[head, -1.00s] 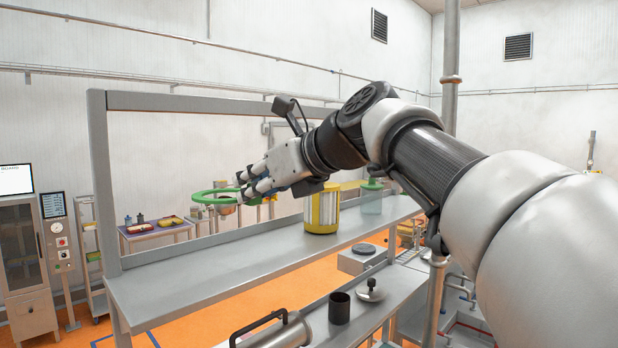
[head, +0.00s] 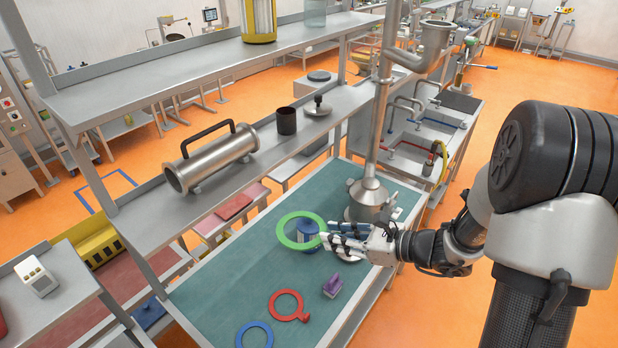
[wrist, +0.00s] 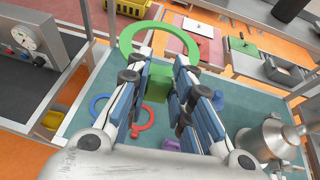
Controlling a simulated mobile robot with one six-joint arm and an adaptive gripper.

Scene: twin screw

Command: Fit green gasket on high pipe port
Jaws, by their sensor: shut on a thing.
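The green gasket (head: 279,232) is a flat ring with a handle tab. My gripper (head: 325,238) is shut on its tab and holds it over the teal bench mat, left of the vertical pipe's foot. In the wrist view the ring (wrist: 160,26) extends beyond my fingertips (wrist: 172,84), with the green tab block between them. The vertical steel pipe (head: 382,110) rises from the bench. Near its top a branch bends to an upward-facing flanged port (head: 438,24), apart from the gasket and further back and higher.
A red gasket (head: 275,304), a blue gasket (head: 241,338) and a purple block (head: 332,286) lie on the mat. A blue object (head: 308,237) shows behind the green ring. Shelves carry a steel cylinder (head: 212,157), a black cup (head: 286,122) and a yellow canister (head: 259,20).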

